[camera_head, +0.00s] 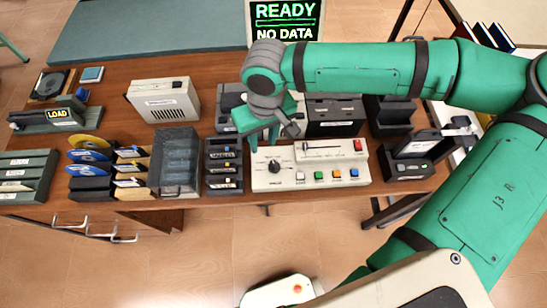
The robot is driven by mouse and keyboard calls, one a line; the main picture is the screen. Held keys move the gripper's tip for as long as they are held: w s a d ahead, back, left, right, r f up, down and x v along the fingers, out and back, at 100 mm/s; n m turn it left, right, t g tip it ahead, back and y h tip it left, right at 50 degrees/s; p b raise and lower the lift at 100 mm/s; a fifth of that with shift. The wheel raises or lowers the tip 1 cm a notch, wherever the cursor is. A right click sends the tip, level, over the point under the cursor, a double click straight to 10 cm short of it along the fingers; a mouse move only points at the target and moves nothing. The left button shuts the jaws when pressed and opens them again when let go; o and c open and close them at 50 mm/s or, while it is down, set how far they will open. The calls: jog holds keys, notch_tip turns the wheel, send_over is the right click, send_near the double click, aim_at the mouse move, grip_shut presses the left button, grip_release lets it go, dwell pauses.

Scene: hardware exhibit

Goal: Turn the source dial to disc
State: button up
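The source dial appears to be the black round knob (274,166) on the left part of a cream control console (315,179) on the wooden table. Its labels are too small to read. My gripper (264,146) hangs just above and behind the knob, fingers pointing down. Its two green fingers look apart with nothing between them. I cannot tell exactly how high they are above the console; they do not appear to hold the knob. A screen (285,22) at the back reads "READY" and "NO DATA".
The console also has a slider and several coloured buttons (337,174). A dark rack (223,166) stands close at its left, and a dark device (408,168) at its right. Discs (90,142) and a "LOAD" unit (58,114) sit at far left. Dark boxes (334,115) stand behind the console.

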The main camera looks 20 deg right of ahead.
aim_at(274, 162)
jog(key=shift+m+h, duration=0.3)
jog(key=f, duration=0.3)
jog(key=d+f, duration=0.1)
jog(key=f, duration=0.3)
jog(key=s+d+f, duration=0.1)
jog(key=f, duration=0.2)
jog(key=shift+s+d+f, duration=0.1)
jog(key=shift+d+f, duration=0.15)
jog(key=shift+f, duration=0.15)
grip_shut()
jog(key=shift+d, duration=0.15)
